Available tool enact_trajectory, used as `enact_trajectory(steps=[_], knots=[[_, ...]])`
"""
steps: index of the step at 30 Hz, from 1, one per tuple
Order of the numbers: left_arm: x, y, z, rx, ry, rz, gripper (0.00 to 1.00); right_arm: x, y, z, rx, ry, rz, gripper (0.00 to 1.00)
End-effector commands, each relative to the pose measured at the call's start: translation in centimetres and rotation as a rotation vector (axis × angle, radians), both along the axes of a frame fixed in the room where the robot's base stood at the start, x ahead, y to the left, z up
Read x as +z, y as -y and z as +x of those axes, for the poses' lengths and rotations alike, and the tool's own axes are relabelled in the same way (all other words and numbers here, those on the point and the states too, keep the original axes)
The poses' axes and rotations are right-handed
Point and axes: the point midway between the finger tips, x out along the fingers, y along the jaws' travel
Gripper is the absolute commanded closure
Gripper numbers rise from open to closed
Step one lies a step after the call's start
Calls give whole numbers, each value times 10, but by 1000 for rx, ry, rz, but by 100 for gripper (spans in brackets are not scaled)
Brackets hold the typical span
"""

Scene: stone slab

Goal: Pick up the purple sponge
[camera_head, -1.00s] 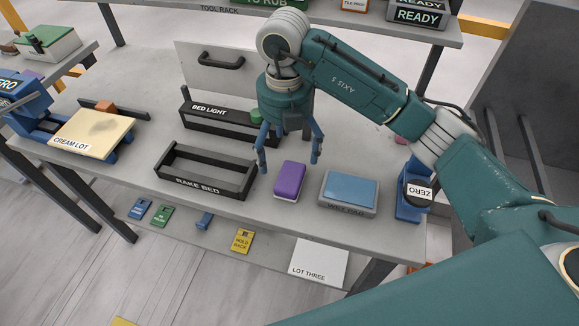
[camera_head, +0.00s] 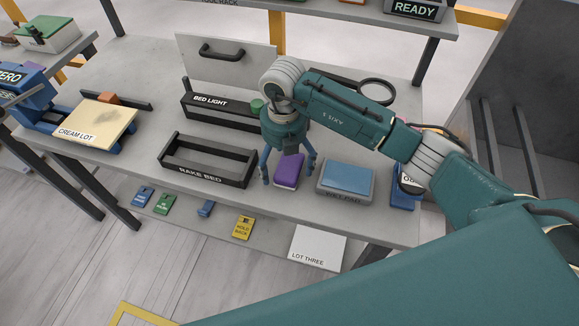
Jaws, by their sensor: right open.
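The purple sponge (camera_head: 289,172) is a small block lying on the grey bench top, between the black rake bed frame and the blue pad. Its far end is partly hidden by my right gripper. My right gripper (camera_head: 288,178) points down with its blue fingers spread, one to the left of the sponge and one to the right. It is open and empty. I cannot tell how far the fingertips are above the bench or whether they touch the sponge. My left gripper is not in view.
The blue pad on its grey tray (camera_head: 345,197) lies close on the right. The rake bed (camera_head: 207,177) is on the left, the bed light rack (camera_head: 215,124) behind it. The bench front edge is just in front of the sponge. Coloured tags and a white card (camera_head: 318,250) lie lower down.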

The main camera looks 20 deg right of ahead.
Motion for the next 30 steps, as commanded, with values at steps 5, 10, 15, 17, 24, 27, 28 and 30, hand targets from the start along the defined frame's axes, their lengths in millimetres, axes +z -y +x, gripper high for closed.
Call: enact_trajectory(steps=[5,10,15,17,24,27,28,30], knots=[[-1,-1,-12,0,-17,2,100,0,0,0,0,0,0,37],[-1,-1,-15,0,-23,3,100,0,0,0,0,-1,1,52],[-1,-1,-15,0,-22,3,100,0,0,0,0,-1,1,53],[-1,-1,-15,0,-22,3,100,0,0,0,0,-1,1,53],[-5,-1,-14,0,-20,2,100,12,0,1,0,1,2,53],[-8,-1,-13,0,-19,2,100,26,0,1,1,4,2,53],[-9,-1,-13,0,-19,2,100,31,0,1,2,4,2,53],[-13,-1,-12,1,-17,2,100,46,-1,2,1,5,2,53]])
